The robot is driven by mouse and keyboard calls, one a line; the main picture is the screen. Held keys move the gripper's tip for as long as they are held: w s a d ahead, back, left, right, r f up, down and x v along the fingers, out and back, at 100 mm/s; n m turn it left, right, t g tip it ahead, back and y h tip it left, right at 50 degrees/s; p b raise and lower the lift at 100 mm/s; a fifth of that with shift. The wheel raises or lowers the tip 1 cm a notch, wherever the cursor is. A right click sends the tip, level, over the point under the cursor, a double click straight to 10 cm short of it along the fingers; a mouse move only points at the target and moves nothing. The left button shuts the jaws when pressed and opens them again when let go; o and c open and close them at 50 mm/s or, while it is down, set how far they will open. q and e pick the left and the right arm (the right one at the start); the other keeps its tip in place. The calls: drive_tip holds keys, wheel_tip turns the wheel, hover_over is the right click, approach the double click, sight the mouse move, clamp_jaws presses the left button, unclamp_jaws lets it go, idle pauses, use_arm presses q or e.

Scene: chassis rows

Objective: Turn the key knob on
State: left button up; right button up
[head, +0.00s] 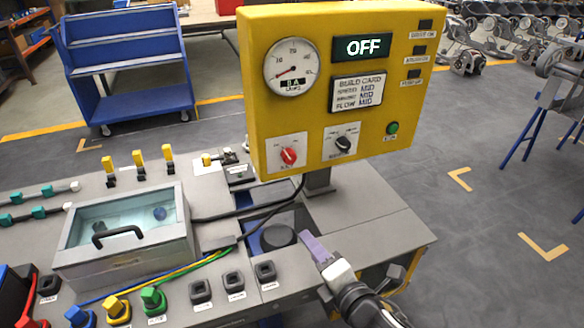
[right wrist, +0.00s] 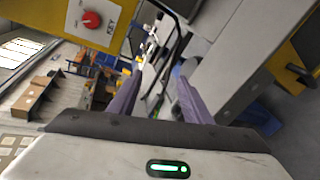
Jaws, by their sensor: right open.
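The yellow control box (head: 265,105) stands on a post at the back of the bench, and its display (head: 363,47) reads OFF. A red knob (head: 288,156) sits on a white plate at the box's lower left, and a black knob (head: 343,143) is to its right. The red knob also shows in the right wrist view (right wrist: 91,19), at the upper left. My right gripper (head: 318,249) is open and empty, below the box and apart from both knobs. My left gripper is out of view.
A round gauge (head: 291,67) and a green button (head: 392,128) are also on the box. On the bench are a clear-lidded case (head: 125,228), several coloured connectors and loose cables. A blue cart (head: 125,70) stands behind. Open floor lies to the right.

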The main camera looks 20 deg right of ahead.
sight(291, 160)
drive_tip(key=w+r+n+t, duration=0.4)
drive_tip(key=w+r+n, duration=0.2)
drive_tip(key=r+n, duration=0.55)
drive_tip(key=shift+h, duration=0.3)
drive_tip(key=w, duration=0.9)
drive_tip(key=shift+d+r, duration=0.1)
drive_tip(key=shift+r, duration=0.25)
drive_tip(key=shift+w, duration=0.65)
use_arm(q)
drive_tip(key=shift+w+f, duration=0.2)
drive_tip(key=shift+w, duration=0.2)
use_arm(e)
drive_tip(key=c, duration=1.1)
